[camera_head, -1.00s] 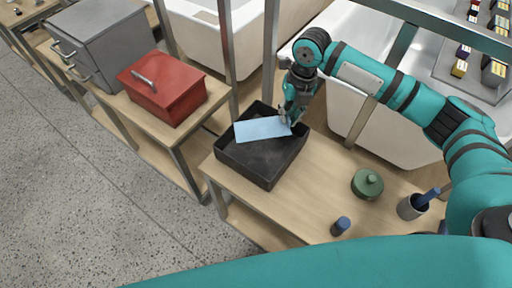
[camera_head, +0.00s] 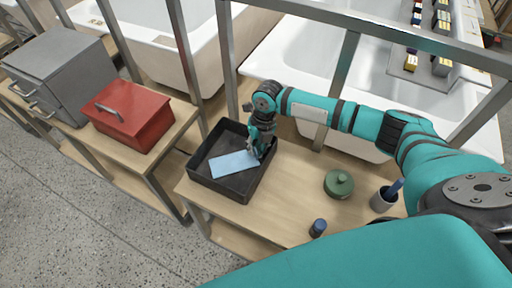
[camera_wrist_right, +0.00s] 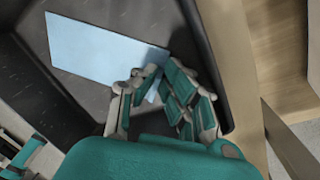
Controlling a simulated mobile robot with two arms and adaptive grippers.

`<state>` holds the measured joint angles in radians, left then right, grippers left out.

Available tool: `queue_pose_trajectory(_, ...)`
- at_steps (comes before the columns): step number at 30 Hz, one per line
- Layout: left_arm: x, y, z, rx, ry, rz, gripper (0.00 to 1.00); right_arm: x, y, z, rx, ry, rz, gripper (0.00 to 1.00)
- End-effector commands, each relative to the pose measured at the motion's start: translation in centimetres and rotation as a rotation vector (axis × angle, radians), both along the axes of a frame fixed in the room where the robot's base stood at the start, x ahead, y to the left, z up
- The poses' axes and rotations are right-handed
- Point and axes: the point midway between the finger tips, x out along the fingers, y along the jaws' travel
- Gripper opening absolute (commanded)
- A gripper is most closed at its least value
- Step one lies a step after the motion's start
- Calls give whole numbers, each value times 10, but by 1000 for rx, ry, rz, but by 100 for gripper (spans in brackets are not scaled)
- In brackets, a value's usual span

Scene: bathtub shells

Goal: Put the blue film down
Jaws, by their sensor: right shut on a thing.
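The blue film (camera_head: 232,164) is a flat light-blue rectangle inside the black tray (camera_head: 203,182), low over or on its floor; I cannot tell whether it touches the floor. My right gripper (camera_head: 257,154) reaches into the tray at its right side and is shut on the film's right end. In the right wrist view the film (camera_wrist_right: 100,60) extends up and left from the fingers of my right gripper (camera_wrist_right: 160,88), which cover its near corner.
A red box (camera_head: 130,115) and grey cabinet (camera_head: 62,75) are at left. A metal rail and white tubs are behind.

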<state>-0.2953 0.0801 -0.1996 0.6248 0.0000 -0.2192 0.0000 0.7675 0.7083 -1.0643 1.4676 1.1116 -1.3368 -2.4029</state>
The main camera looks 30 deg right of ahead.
Motion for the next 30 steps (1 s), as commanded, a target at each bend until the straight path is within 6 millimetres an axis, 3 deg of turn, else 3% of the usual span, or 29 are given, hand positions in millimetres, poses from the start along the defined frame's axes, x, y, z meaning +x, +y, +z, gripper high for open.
queue_pose_trajectory(7,-11,1,-3,2,17,1,40,0,0,-4,0,0,-1,0)
queue_pose_trajectory(9,-11,1,-2,3,17,1,40,0,0,-2,-1,0,-1,15)
queue_pose_trajectory(13,-11,1,-2,3,17,1,40,0,0,-2,-1,0,-1,29)
queue_pose_trajectory(23,-7,1,0,2,12,0,40,0,-1,4,0,-1,-1,29)
queue_pose_trajectory(30,-5,1,-2,1,9,0,40,0,-8,47,-1,-4,-1,29)
